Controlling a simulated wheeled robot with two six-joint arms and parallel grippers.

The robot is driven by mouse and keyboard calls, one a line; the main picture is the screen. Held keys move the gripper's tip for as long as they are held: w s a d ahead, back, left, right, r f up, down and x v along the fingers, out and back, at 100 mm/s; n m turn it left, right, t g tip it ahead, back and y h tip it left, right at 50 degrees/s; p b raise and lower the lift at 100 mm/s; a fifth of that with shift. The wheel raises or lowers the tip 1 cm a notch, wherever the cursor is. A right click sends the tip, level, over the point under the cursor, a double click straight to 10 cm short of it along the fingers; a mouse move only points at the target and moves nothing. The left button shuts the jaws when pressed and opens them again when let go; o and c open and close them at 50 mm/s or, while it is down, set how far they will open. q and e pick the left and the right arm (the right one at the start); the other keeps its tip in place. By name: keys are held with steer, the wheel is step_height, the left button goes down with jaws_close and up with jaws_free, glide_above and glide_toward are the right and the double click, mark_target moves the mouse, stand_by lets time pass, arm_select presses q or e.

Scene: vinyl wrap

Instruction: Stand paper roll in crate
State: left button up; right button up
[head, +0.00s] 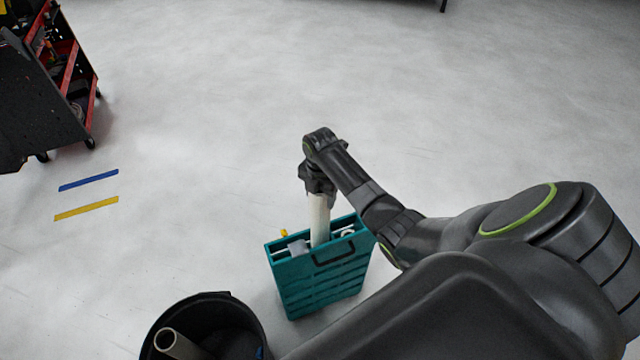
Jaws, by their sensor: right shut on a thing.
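A teal crate (322,283) with a black handle stands on the floor at the lower middle of the head view. A pale paper roll (319,219) is upright, with its lower end down inside the crate's opening. My right gripper (319,190) is above the crate, shut on the top end of the roll. The roll's bottom is hidden by the crate wall, so I cannot tell whether it touches the crate floor. My left gripper is not in view.
Other white items (298,247) and a small yellow piece (284,233) show in the crate. A black bin (208,302) holding a grey tube (167,340) stands at the lower left. A red and black cart (45,95) is at the upper left.

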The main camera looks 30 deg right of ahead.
step_height(320, 180, down, 24)
steer(key=b, duration=1.6)
steer(key=shift+f+b, duration=0.15)
steer(key=shift+b, duration=0.25)
steer(key=o, duration=1.5)
steer(key=shift+o, duration=0.2)
